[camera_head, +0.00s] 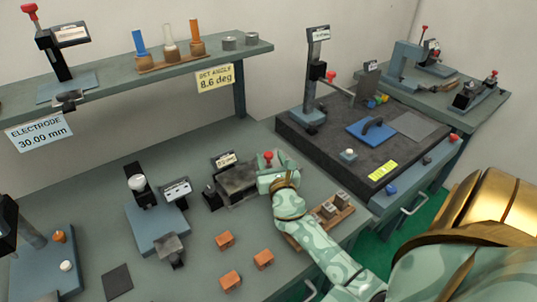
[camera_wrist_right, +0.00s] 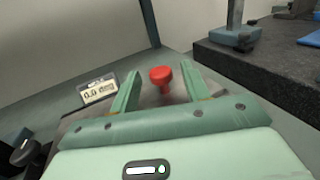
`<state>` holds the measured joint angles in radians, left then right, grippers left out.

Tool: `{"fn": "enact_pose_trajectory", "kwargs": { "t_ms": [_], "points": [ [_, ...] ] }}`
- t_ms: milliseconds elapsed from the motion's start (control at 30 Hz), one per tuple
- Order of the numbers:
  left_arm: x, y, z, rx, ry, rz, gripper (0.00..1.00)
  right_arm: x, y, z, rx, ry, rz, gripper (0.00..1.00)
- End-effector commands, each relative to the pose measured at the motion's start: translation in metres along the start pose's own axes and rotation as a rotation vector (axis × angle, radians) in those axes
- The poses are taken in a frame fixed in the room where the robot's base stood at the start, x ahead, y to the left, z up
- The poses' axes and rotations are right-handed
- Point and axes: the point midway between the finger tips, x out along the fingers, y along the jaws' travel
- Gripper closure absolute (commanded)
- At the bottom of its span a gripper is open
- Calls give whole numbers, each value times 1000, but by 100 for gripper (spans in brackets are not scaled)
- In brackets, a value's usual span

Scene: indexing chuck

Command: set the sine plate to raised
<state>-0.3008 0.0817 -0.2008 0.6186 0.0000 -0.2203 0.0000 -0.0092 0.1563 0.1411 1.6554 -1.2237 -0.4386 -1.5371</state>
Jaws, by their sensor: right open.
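The sine plate (camera_head: 238,180) is a dark, low block on the bench, near the middle of the head view. Its small display reads 0.0 deg in the right wrist view (camera_wrist_right: 98,92). A red knob (camera_head: 267,157) stands at its right end. My right gripper (camera_head: 272,172) is at that end, close to the knob. In the right wrist view the red knob (camera_wrist_right: 161,76) shows between the two open, spread fingers, with a gap on each side. My right arm covers part of the plate's right end. My left gripper is not in view.
A yellow sign (camera_head: 215,78) on the shelf reads SET ANGLE 8.6 deg. Several orange blocks (camera_head: 263,260) lie in front. A wooden holder (camera_head: 330,217) with grey pieces is on the right. A dark granite plate (camera_head: 330,150) stands behind right.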

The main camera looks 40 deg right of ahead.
Motion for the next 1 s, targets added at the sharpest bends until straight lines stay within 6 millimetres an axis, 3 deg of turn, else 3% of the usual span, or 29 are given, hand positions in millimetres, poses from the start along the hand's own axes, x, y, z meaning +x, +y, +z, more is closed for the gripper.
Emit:
{"fn": "enact_pose_trajectory", "kwargs": {
  "t_ms": [200, 500, 533, 700, 1000],
  "points": [
    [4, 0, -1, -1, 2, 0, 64, 24, 0, -1, 1, 0, -1, 53],
    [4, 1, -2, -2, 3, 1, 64, 28, 0, 0, 1, 1, 0, 53],
    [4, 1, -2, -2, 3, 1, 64, 28, 0, 0, 1, 1, 0, 56],
    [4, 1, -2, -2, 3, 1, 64, 27, 0, 0, 1, 1, 0, 100],
    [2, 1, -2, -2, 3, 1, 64, 27, 2, 4, -21, -9, 1, 100]
  ]
}}
